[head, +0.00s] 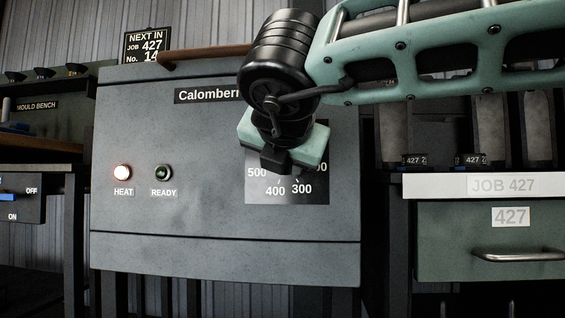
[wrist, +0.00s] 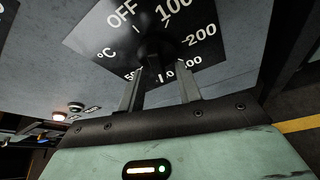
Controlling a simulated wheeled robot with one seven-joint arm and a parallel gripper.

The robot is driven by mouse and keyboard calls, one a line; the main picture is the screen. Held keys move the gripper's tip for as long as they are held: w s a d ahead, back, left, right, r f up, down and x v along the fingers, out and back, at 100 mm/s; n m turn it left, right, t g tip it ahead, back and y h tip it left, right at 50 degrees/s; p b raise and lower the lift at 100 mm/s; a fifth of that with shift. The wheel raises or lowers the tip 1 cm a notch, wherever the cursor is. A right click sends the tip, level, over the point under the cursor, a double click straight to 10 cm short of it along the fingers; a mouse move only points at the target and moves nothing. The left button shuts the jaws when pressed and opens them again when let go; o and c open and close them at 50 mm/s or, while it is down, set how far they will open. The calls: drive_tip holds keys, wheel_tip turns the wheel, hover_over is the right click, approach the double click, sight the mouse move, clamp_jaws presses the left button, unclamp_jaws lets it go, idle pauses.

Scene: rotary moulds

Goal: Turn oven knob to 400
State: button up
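The oven (head: 220,225) is a grey cabinet with a dark dial plate (head: 290,193) on its front. In the head view my gripper (head: 275,160) hides the knob; 500, 400 and 300 show below it. In the wrist view the dark knob (wrist: 153,44) sits on the dial plate (wrist: 95,38), with OFF, 100 and 200 readable and lower numbers partly covered. My gripper (wrist: 160,72) has its two fingers apart at the knob, one towards each side, with a gap showing between them. I cannot tell where the knob points.
The HEAT lamp (head: 122,172) glows; the READY lamp (head: 163,173) looks unlit. A wooden handle bar (head: 205,53) runs along the oven top. A green drawer unit (head: 480,235) stands right, and the mould bench (head: 40,120) stands left, with an ON/OFF switch box (head: 20,205) below.

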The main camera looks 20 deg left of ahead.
drive_tip(key=p+v, duration=0.7)
drive_tip(key=v, duration=1)
drive_tip(key=shift+s, duration=0.2)
